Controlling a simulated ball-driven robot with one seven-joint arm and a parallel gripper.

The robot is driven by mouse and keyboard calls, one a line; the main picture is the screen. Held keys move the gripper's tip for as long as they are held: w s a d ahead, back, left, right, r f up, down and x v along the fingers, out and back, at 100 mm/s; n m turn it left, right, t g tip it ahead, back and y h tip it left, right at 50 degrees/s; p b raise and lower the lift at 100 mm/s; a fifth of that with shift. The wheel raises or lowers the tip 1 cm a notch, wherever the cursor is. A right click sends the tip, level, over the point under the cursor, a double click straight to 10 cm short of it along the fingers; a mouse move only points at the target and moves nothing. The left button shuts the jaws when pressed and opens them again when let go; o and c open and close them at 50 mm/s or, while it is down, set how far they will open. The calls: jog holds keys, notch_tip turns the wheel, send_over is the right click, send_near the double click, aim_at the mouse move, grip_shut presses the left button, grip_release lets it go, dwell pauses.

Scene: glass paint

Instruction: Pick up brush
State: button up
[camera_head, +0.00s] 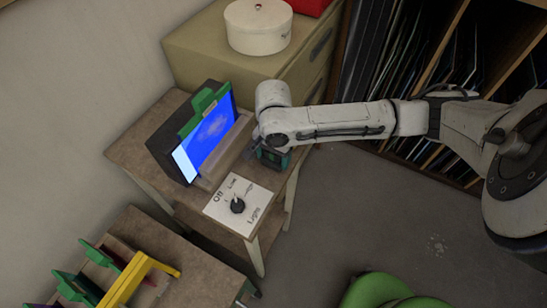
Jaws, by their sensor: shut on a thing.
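My gripper (272,157) points down at the right edge of the small wooden table (140,135), beside the lit screen. My pale arm covers most of it from above. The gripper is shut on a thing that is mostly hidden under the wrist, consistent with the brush. No brush shows clearly anywhere in the view, and I cannot tell whether the held thing touches the table.
A blue-lit panel (212,130) with a green clamp (203,110) stands left of my gripper. A white dial plate (240,204) lies in front. A yellow-handled rack (135,275) is at lower left. A green seat (380,291) and grey floor lie at lower right.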

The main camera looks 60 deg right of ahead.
jog(key=shift+r, duration=0.65)
jog(key=s+r+p, duration=0.4)
jog(key=s+r, duration=0.7)
jog(key=s, duration=0.3)
jog(key=shift+a+r, duration=0.25)
jog(key=shift+r, duration=0.1)
